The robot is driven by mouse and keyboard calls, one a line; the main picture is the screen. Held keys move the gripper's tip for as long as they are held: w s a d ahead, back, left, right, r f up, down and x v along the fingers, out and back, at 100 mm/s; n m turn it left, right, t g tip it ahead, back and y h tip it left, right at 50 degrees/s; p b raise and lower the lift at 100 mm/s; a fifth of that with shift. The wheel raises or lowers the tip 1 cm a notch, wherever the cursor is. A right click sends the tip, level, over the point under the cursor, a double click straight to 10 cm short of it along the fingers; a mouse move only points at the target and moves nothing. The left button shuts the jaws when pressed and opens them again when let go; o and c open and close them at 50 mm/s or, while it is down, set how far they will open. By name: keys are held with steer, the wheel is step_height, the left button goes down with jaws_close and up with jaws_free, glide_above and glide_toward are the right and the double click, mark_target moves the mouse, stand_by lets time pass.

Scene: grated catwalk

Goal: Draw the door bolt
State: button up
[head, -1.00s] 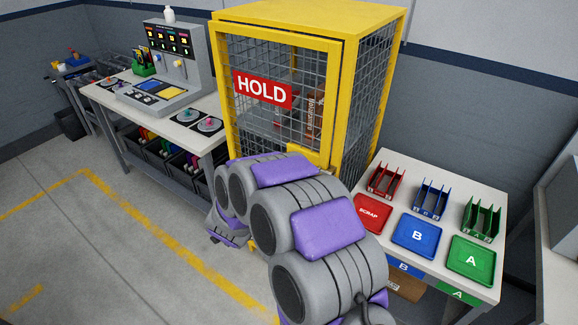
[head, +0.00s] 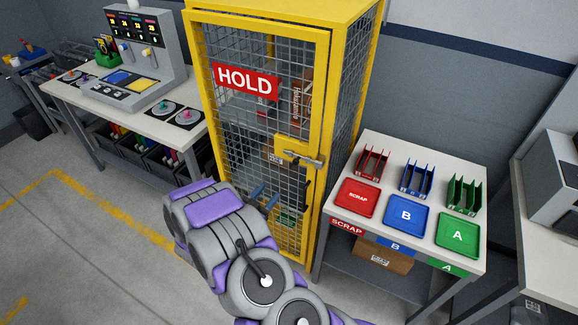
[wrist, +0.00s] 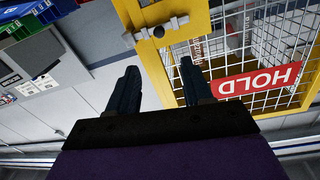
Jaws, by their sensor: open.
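The door bolt (head: 303,158) is a grey metal bar with a knob, mounted on a yellow plate at the right edge of the cage door. It also shows in the wrist view (wrist: 162,28), at the top. The cage door (head: 326,110) is yellow-framed mesh with a red HOLD sign (head: 246,82), and it looks closed. My gripper (head: 265,196) is below and left of the bolt in the head view, in front of the mesh. In the wrist view my gripper (wrist: 159,70) is open and empty, its fingers apart from the bolt, which lies beyond the gap between the fingertips.
A table right of the cage holds red SCRAP (head: 360,197), blue B (head: 407,214) and green A (head: 458,233) trays with racks behind them. A workbench (head: 150,122) with a console stands left. Boxes sit inside the cage. Floor in front is clear.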

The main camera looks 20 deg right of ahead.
mark_target(294, 163)
steer(key=b+x, duration=0.1)
steer(key=x, duration=1.4)
steer(key=shift+w+d, duration=0.15)
steer(key=shift+d, duration=0.1)
